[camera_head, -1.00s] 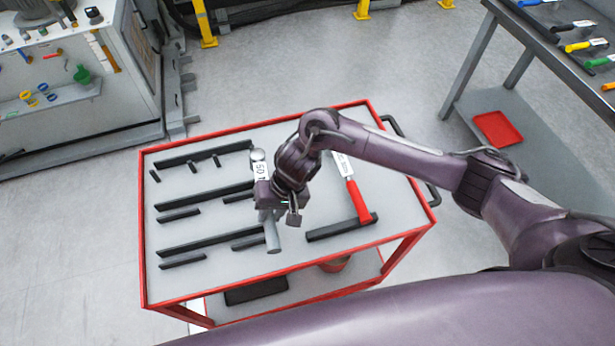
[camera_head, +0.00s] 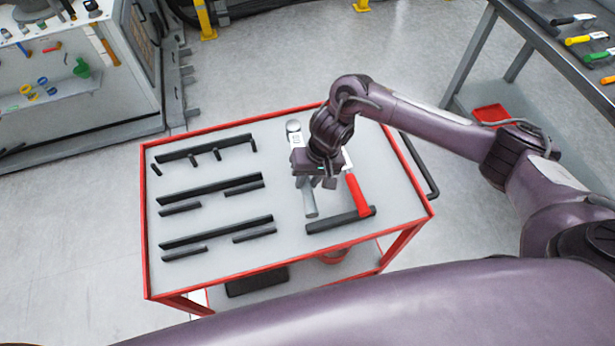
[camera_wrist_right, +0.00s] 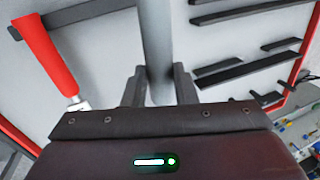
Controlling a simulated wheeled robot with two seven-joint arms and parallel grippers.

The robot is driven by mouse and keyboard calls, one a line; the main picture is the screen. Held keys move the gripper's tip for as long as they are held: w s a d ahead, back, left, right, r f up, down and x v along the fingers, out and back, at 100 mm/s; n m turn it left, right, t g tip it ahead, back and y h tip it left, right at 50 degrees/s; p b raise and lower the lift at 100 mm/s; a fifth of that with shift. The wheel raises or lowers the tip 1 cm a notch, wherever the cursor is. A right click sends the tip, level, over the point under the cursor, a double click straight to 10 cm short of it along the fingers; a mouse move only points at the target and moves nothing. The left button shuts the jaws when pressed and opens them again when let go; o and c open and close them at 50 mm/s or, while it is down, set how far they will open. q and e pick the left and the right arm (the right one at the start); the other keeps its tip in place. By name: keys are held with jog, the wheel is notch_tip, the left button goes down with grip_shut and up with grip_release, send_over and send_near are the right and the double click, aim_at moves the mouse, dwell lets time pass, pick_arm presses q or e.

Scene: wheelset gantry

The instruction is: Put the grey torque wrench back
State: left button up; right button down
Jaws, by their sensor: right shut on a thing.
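The grey torque wrench (camera_head: 309,201) is held by my right gripper (camera_head: 318,181) over the right half of the trolley's top tray (camera_head: 235,259). Its round head (camera_head: 293,126) points to the back and its grey handle to the front. In the right wrist view the grey handle (camera_wrist_right: 156,45) stands between the two dark fingers (camera_wrist_right: 158,85). A red-handled wrench (camera_head: 357,192) lies just right of it, its front end at a black rail (camera_head: 338,221). Whether the grey wrench touches the tray I cannot tell. My left gripper is not in view.
Several black rails (camera_head: 205,190) lie in rows on the left half of the tray, with no tool on them. A workbench (camera_head: 557,50) with coloured-handled tools stands at the back right. A grey cabinet (camera_head: 80,110) stands at the left. Floor around the trolley is clear.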

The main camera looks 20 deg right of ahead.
notch_tip(320, 180, down, 7)
jog(key=b, duration=0.2)
jog(key=shift+r+b, duration=0.1)
jog(key=shift+b, duration=0.25)
jog(key=shift+f, duration=0.65)
jog(key=c, duration=1.1)
grip_release()
jog(key=shift+f, duration=0.1)
